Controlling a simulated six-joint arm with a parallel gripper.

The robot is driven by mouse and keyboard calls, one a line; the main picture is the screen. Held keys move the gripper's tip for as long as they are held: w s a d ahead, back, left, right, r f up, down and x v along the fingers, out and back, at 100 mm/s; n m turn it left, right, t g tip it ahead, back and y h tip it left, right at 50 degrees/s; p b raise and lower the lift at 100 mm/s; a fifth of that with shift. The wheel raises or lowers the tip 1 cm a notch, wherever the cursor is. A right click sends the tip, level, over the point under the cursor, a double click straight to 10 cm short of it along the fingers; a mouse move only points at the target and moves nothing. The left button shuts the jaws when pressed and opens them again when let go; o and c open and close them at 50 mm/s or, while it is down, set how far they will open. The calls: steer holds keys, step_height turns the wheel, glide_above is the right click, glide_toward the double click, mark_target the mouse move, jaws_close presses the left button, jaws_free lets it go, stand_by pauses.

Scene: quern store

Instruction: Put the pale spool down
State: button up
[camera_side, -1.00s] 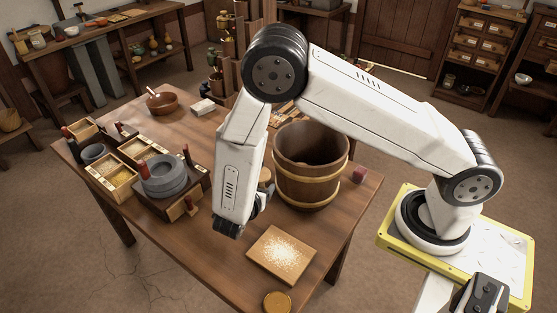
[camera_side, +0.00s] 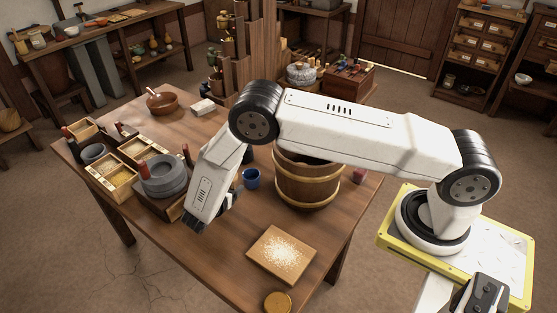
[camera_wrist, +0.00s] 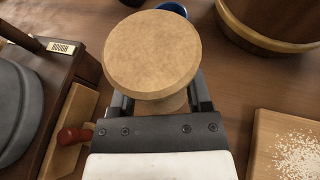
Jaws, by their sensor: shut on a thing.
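The pale spool (camera_wrist: 152,52) fills the upper middle of the wrist view, its round flat top facing the camera. My gripper (camera_wrist: 160,104) has a jaw on each side of the spool's narrower part, below that top, and is shut on it. In the side view my gripper's dark end (camera_side: 214,212) hangs over the table, between the quern and the board of pale grains; the spool is hidden there behind my arm. The wooden table (camera_side: 225,250) lies below. I cannot tell whether the spool's underside touches it.
A blue cup (camera_side: 251,177) and a banded wooden bucket (camera_side: 306,180) stand right of my gripper. The grey stone quern (camera_side: 163,177) stands left, with a red-knobbed drawer (camera_wrist: 72,136) close by. The grain board (camera_side: 282,254) lies front right. Bare tabletop shows between these.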

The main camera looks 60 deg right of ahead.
steer(key=shift+w+f, duration=0.9)
steer(key=shift+f, duration=0.15)
steer(key=shift+w+f, duration=0.1)
steer(key=shift+w+f, duration=0.3)
steer(key=shift+f, duration=1.6)
steer(key=shift+f, duration=0.15)
steer(key=o, duration=1.3)
